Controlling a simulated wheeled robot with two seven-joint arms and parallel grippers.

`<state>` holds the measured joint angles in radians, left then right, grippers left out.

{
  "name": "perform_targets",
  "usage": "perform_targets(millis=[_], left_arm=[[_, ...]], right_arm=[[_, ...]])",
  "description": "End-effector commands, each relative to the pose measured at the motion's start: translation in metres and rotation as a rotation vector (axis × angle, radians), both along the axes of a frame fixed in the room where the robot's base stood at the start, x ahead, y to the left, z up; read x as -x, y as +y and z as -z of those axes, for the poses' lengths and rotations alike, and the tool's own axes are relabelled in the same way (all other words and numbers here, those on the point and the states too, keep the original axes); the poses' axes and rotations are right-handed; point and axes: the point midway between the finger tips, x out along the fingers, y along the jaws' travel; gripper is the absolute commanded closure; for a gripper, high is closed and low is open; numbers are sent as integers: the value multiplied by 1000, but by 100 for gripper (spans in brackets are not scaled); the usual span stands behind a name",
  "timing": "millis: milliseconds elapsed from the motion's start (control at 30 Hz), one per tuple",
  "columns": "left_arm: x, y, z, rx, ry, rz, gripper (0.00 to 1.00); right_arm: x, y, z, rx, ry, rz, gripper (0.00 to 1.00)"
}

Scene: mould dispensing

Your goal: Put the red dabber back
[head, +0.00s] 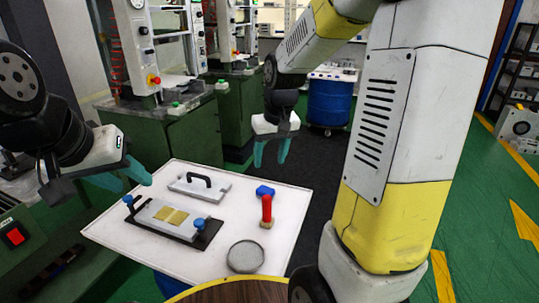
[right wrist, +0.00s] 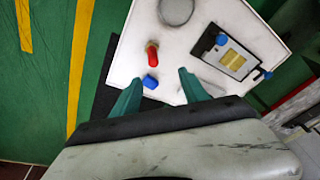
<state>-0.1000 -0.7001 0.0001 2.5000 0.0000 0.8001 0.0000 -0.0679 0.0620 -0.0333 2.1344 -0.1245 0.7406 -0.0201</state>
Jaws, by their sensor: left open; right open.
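The red dabber (head: 266,208) stands upright on the right part of the white table, its tan lower end at the table top. It also shows in the right wrist view (right wrist: 152,54), just beyond my fingertips. A small blue block (head: 265,191) sits right behind it. A round grey dish (head: 246,256) lies in front of it. My right gripper (head: 271,154) is open and empty, above the table's back edge, pointing down and apart from the dabber. My left gripper (head: 128,174) is open and empty over the table's left side, near the mould.
A mould (head: 151,215) with blue knobs and yellowish inserts lies on a dark base at the table's left. A grey plate with a black handle (head: 207,190) lies behind it. The white table (head: 215,268) is bare between mould and dish. Green machines stand behind.

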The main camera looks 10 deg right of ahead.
Motion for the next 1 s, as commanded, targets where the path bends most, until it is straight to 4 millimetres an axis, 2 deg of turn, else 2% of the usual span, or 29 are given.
perform_targets(millis=[33,200,400,500,700,1000], left_arm=[[0,0,0,0,0,0,58],[0,0,0,0,0,0,58],[0,0,0,0,0,0,58],[0,0,0,0,0,0,58],[0,0,0,0,0,0,58],[0,0,0,0,0,0,58]], right_arm=[[17,1,-21,-15,-41,8,48],[74,5,-67,-63,-149,32,48],[135,11,-93,-113,-260,52,48],[155,14,-97,-131,-295,57,48],[170,15,-99,-144,-323,60,48],[170,15,-99,-144,-323,61,48]])
